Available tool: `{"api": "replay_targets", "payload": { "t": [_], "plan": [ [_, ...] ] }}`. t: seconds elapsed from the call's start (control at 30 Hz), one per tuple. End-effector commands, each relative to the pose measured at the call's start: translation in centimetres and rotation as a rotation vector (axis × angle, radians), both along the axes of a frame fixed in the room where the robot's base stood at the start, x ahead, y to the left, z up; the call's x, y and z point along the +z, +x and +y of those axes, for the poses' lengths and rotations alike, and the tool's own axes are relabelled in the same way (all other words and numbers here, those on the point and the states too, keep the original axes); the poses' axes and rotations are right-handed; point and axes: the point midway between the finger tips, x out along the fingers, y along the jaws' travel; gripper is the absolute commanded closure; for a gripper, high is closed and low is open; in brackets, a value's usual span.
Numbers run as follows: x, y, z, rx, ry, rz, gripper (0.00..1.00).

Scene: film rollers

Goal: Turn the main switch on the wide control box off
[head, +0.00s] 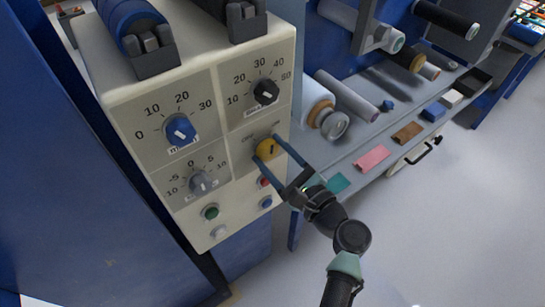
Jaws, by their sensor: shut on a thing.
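The wide control box (118,110) is a cream box with a grey face at the left. Its yellow round switch (269,150) sits at the right of the face, under a black dial, with a dark pointer across it. Small labels above it are too small to read surely, and I cannot tell its exact setting. My gripper (267,149) reaches in from the lower right, its two blue fingers on either side of the yellow switch, shut on it.
The face also bears a blue dial (180,131), a black dial (265,92), a grey dial (201,183) and several small buttons below. To the right, a grey shelf (346,168) holds rollers and coloured blocks. The floor (455,210) at right is clear.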

Motion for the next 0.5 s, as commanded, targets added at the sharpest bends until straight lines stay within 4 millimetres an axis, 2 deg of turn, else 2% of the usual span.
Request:
{"api": "replay_targets", "payload": {
  "t": [0.5],
  "plan": [
    [-0.41, -0.05, 0.04, 0.000, -0.381, -0.278, 0.92]
  ]
}}
